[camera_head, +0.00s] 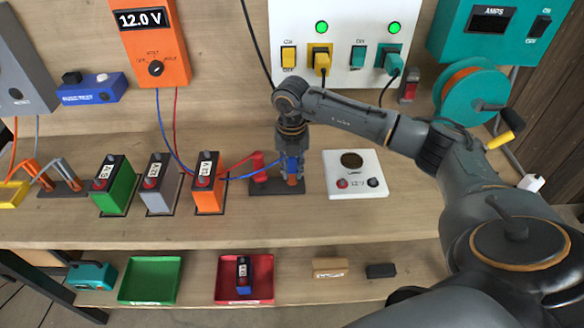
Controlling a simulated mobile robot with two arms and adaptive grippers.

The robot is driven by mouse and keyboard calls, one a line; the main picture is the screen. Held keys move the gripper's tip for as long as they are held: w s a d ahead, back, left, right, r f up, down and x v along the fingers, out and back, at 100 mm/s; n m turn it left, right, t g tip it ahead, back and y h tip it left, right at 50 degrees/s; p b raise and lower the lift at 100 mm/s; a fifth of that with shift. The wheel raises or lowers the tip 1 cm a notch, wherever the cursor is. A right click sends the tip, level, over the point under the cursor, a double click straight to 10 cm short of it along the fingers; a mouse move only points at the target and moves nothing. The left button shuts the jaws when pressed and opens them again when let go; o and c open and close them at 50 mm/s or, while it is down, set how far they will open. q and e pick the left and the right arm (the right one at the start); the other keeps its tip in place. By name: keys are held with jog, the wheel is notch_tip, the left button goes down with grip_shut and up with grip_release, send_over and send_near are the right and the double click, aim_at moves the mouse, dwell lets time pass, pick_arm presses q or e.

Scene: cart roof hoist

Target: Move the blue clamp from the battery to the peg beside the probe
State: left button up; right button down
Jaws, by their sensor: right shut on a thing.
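My right gripper (291,156) points down from above and is shut on the blue clamp (291,167). The clamp is at the right end of a dark peg stand (272,187), right beside the red probe (258,163). A copper-coloured piece (292,180) shows just under the clamp; whether the clamp is seated on the peg I cannot tell, as the fingers hide part of it. A blue lead runs left from the clamp past the orange battery (208,187). Grey (160,187) and green (115,188) batteries stand further left. My left gripper is not in view.
An orange meter (150,45) reading 12.0 V hangs on the back wall. A white panel box (354,174) with two terminals lies right of the stand. A switch panel with plugs (340,20) and a teal cable reel (470,95) are behind. Trays (151,280) sit on the lower shelf.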

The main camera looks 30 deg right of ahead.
jog(key=shift+f+b, duration=0.3)
jog(key=shift+f, duration=0.2)
jog(key=c, duration=1.1)
grip_release()
jog(key=shift+c, duration=0.2)
jog(key=shift+r, duration=0.15)
notch_tip(320, 180, up, 12)
jog(key=shift+f, duration=0.1)
